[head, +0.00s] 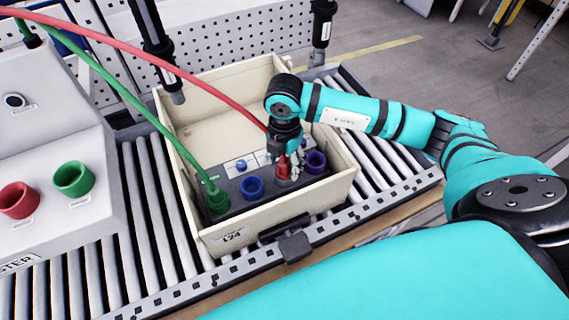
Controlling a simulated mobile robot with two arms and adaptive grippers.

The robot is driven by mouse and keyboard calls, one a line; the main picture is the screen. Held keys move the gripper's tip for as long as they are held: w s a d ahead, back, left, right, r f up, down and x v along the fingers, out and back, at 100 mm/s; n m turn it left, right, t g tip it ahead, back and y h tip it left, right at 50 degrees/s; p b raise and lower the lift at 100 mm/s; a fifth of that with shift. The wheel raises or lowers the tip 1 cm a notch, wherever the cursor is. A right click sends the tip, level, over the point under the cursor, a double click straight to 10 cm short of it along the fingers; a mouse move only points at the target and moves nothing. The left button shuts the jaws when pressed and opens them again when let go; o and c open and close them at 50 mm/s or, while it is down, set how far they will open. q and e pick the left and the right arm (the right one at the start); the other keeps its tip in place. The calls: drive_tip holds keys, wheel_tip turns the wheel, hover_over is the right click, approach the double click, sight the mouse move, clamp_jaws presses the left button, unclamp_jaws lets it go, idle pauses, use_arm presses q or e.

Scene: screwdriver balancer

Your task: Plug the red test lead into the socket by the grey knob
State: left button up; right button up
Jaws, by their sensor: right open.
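The red test lead (190,75) arches in from the upper left and runs down behind my right gripper. Its red plug (283,170) stands about upright at a socket position on the dark panel (235,205), between a blue socket (252,187) and a purple socket (315,162). I cannot tell whether the plug is fully seated. My right gripper (288,158) points down with open fingers at the plug's upper part; the fingers partly hide it. I cannot clearly make out a grey knob. My left gripper is not in view.
The panel sits in a cream crate (217,237) on a roller conveyor (155,215). A green lead's plug (216,198) stands at the panel's left end. A grey tester box (50,140) with red and green sockets stands left. Dark tools hang above the crate's back.

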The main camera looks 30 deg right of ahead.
sight(285, 161)
wheel_tip(285, 161, up, 11)
drive_tip(key=shift+f, duration=0.2)
idle(0.6)
